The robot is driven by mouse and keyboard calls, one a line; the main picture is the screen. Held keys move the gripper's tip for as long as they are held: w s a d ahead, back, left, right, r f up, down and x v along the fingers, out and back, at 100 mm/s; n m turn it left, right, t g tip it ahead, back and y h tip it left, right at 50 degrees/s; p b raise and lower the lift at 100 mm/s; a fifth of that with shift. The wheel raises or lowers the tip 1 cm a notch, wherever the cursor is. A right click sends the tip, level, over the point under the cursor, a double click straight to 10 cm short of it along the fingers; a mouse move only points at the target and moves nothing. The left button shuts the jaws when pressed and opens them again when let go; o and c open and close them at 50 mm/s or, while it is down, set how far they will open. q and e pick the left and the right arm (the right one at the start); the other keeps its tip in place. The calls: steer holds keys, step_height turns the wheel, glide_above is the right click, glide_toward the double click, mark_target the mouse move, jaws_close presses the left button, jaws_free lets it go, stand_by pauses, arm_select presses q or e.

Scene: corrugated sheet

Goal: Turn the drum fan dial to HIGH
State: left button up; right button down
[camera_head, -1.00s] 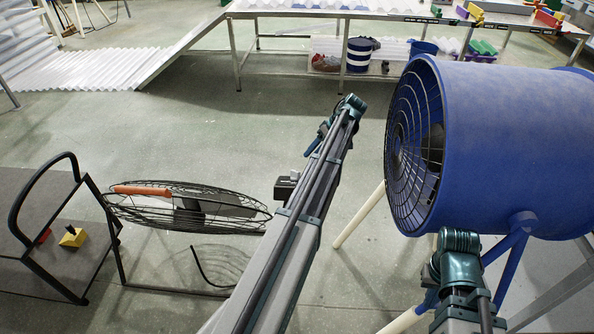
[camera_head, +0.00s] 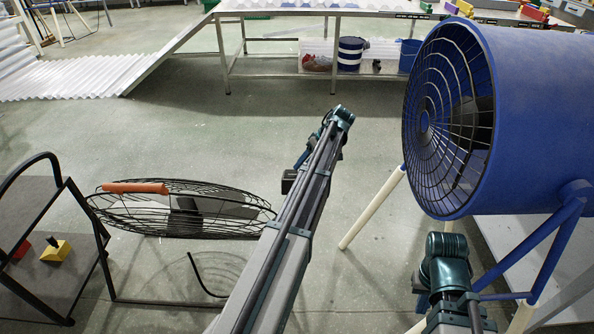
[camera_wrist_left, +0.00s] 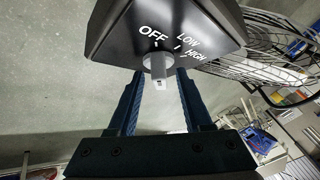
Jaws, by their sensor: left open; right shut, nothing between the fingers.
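The black control box (camera_wrist_left: 165,25) fills the top of the left wrist view, marked OFF, LOW and HIGH. Its grey dial (camera_wrist_left: 157,66) juts out below the OFF mark; its exact setting is unclear. My open left gripper (camera_wrist_left: 160,80) has one blue finger on each side of the dial, with narrow gaps showing. In the head view, my left arm hides much of that gripper beside a small dark box (camera_head: 289,182). The large blue drum fan (camera_head: 530,110) stands at right. My right gripper (camera_head: 422,303) is shut and empty, low beneath the drum, partly hidden by its arm.
A black wire fan cage (camera_head: 150,225) lies left of my left arm. A dark cart (camera_head: 45,215) with a looped handle stands farther left. The drum's pale legs (camera_head: 372,208) reach the floor near my right arm. Open floor lies behind; a long table (camera_head: 290,14) is at the back.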

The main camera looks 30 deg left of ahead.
arm_select(q)
steer(key=shift+a+f, duration=0.15)
steer(key=shift+f, duration=0.15)
steer(key=shift+r, duration=0.1)
jaws_close()
